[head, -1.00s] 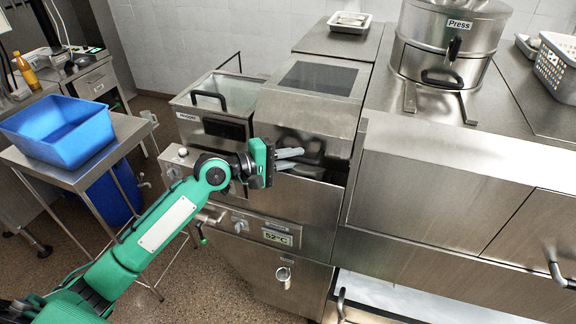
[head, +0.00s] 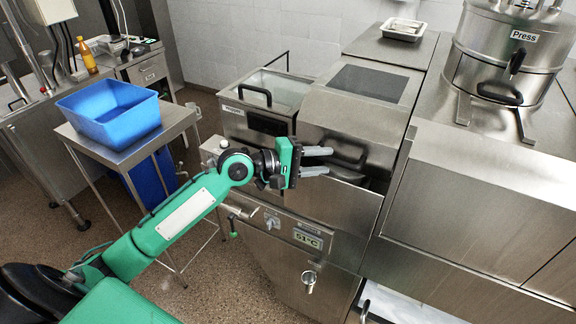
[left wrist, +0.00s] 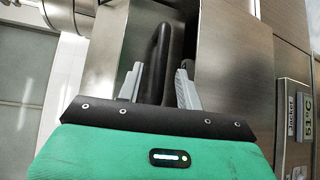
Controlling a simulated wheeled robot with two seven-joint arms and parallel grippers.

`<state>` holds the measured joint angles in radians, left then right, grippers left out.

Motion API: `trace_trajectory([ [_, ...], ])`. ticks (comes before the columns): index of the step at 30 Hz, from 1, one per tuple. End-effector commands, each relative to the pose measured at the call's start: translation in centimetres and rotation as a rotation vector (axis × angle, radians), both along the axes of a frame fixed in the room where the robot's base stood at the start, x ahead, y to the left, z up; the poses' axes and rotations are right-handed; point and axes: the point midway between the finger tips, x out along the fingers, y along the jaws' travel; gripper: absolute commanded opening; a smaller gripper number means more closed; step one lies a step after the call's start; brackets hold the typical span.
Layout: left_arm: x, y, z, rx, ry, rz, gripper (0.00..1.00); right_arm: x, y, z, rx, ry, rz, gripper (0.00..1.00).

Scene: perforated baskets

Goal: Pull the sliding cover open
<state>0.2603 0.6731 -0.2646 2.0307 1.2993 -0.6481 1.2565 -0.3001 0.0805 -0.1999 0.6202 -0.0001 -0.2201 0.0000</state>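The steel cover (head: 352,124) is on the front of the steel machine, below a dark panel on its top. A dark bar handle is on this front; in the left wrist view the handle (left wrist: 157,55) stands between my fingers. My left gripper (head: 329,161) is in front of the handle, its two grey fingers apart. In the left wrist view the gripper (left wrist: 160,85) is open, with gaps between the fingers and the bar. Whether the fingertips reach past the bar I cannot tell. My right gripper is not in view.
A blue tub (head: 108,118) stands on a side table. The Press drum (head: 510,62) stands to the right. A valve (head: 309,280) and a temperature display (head: 307,238) are below.

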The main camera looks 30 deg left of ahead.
Motion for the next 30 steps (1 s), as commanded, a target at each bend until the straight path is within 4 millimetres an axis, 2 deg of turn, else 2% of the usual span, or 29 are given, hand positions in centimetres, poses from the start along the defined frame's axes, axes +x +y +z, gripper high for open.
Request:
trace_trajectory([
  [1,-0.8,0.9,-0.4,0.004,0.001,0.001,0.36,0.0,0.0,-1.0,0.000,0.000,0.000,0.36],
  [9,-4.4,4.9,0.3,0.004,0.003,0.001,0.36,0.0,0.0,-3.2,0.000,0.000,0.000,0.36],
  [15,-6.1,6.8,1.0,0.002,0.002,0.001,0.36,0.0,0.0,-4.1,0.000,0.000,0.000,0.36],
  [30,-6.8,7.5,1.5,0.001,0.001,-0.001,0.34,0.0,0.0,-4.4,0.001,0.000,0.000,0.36],
])
